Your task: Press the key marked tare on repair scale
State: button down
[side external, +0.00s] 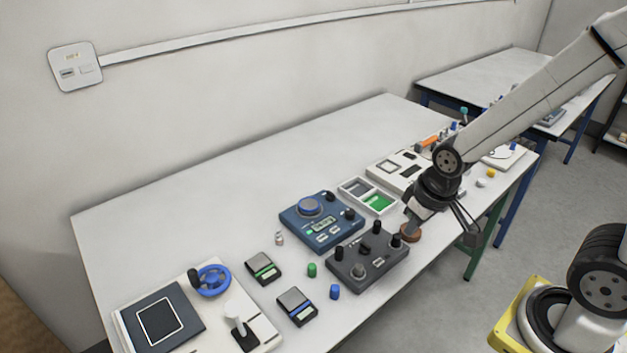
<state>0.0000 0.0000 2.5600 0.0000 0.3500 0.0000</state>
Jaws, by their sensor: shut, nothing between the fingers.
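My gripper (472,236) is dark and shut, with nothing between its fingers. It hangs at the front edge of the long table, right of the dark grey device. Several devices could be scales. A blue unit (345,228) has a round top and a small green display. Two small black-and-grey units lie nearer the camera, one with a green strip (263,271) and one with a blue strip (297,309). Their markings are too small to read, so I cannot tell which is the repair scale or where its tare key is. My gripper appears apart from all three.
A dark grey device with upright knobs (360,268) stands between my gripper and the small units. A brown round piece (410,233) is by my wrist. A green and a blue cylinder (334,291) stand nearby. The table's back left (190,215) is clear.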

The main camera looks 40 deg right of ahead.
dwell(0.5)
jog(key=m+t+y, duration=0.1)
jog(key=m+t, duration=0.6)
jog(key=m, duration=0.1)
send_over(336, 231)
notch_tip(336, 231, down, 7)
jog(key=shift+f, duration=0.1)
jog(key=shift+f, duration=4.25)
